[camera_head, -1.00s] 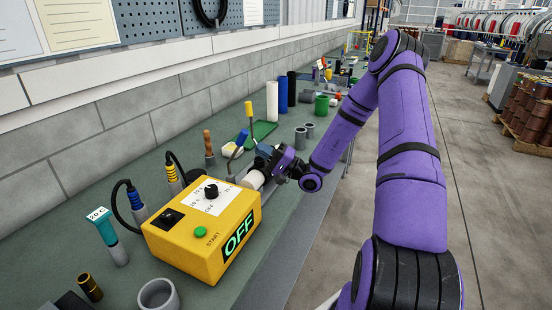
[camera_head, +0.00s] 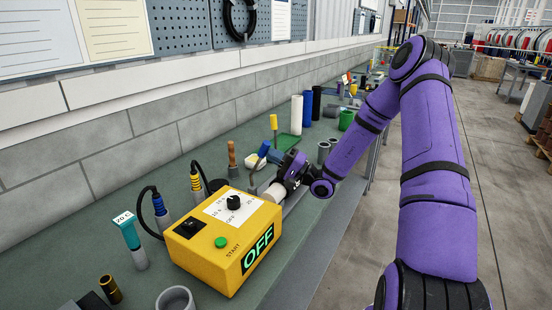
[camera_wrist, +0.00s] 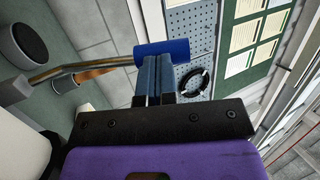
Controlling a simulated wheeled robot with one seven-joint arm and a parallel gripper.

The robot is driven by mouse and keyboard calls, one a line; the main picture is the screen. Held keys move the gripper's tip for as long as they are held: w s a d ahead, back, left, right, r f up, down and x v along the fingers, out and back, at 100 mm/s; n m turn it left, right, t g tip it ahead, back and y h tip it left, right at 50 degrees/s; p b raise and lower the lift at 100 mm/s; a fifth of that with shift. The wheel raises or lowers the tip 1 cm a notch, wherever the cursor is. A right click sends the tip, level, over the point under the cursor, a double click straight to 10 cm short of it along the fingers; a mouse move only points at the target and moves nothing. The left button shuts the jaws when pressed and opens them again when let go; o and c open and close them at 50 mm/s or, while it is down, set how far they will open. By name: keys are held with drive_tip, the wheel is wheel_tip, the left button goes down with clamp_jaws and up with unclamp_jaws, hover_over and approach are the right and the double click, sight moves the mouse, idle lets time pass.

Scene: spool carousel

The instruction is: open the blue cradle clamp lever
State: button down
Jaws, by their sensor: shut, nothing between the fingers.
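The blue lever grip (camera_wrist: 162,52) is a short cylinder on a bent metal rod (camera_wrist: 75,68) in the wrist view. My gripper (camera_wrist: 159,70) is shut with nothing between its fingers. Its fingertips are right at the grip's near side; I cannot tell whether they touch it. In the head view the blue grip (camera_head: 264,148) stands tilted just left of my gripper (camera_head: 280,160), behind the yellow box. The clamp body and the rod's lower end are mostly hidden there by my gripper and the box.
A yellow control box (camera_head: 225,240) reading OFF stands in front on the green bench. A white cylinder (camera_head: 273,193) lies beside my gripper. The concrete floor at right is open.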

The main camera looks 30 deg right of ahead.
drive_tip(key=w+a+r+m+g+h, duration=0.1)
drive_tip(key=w+a+r+g+h, duration=0.1)
drive_tip(key=w+a+g+h, duration=0.2)
drive_tip(key=shift+w+r, duration=0.2)
drive_tip(key=shift+w, duration=1.45)
drive_tip(key=shift+a, duration=0.1)
